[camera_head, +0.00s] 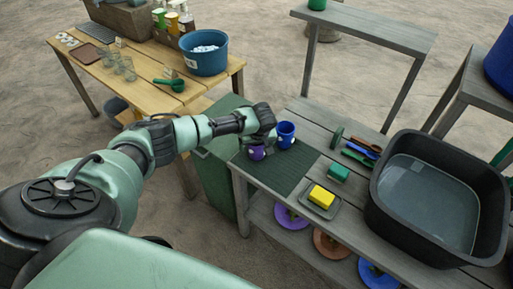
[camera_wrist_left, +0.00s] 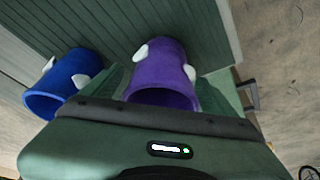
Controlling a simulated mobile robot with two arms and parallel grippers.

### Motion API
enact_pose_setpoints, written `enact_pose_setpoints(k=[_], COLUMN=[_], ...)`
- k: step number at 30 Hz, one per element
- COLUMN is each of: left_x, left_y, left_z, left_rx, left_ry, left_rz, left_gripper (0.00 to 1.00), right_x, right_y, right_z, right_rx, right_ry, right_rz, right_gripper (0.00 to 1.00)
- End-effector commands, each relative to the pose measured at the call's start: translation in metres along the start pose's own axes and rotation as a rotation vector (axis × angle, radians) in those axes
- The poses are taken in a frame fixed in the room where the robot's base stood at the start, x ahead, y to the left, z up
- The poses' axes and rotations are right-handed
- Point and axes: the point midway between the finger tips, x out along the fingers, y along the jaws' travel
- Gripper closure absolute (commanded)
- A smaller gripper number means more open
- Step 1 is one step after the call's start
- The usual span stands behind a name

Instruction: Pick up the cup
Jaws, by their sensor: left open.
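A purple cup with white spots (camera_wrist_left: 160,62) stands on a dark ribbed mat (camera_head: 291,170) on the grey table. In the head view the purple cup (camera_head: 257,153) is partly hidden by my left gripper (camera_head: 262,136). In the left wrist view my left gripper (camera_wrist_left: 165,92) is open, with a green finger on each side of the purple cup. I cannot tell whether the fingers touch it. A blue cup with white spots (camera_head: 286,130) stands close beside it; it also shows in the left wrist view (camera_wrist_left: 66,82). My right gripper is not in view.
On the grey table are a yellow sponge (camera_head: 321,196) on a small tray, a green block (camera_head: 339,172), several brushes or utensils (camera_head: 362,152) and a large black basin (camera_head: 437,248). A wooden table (camera_head: 140,62) with jars and a blue tub (camera_head: 205,60) stands behind left.

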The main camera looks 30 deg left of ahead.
Motion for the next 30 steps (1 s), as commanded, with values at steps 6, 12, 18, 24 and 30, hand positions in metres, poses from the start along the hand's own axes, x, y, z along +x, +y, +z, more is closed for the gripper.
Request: enact_pose_setpoints(k=[6, 12, 18, 24, 30], left_x=[0.0136, 0.0135, 0.0134, 0.0133, 0.0071], left_y=[-0.0008, -0.0008, -0.0009, -0.0009, -0.0004], left_z=[0.0008, 0.0008, 0.0009, 0.0008, -0.0020], left_rx=[0.001, 0.001, 0.001, 0.001, 0.001], left_ry=[0.000, 0.000, 0.000, 0.000, 0.000], left_rz=[-0.002, -0.001, -0.001, -0.001, 0.001], left_gripper=[0.12, 0.18, 0.73, 0.78, 0.78], right_x=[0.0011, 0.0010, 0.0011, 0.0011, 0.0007], right_y=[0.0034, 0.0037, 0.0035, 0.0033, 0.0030], right_z=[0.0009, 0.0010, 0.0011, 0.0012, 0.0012], right_rx=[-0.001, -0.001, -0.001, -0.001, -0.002], right_ry=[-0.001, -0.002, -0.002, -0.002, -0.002], right_rz=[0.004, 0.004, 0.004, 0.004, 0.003], right_gripper=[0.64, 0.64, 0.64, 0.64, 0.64])
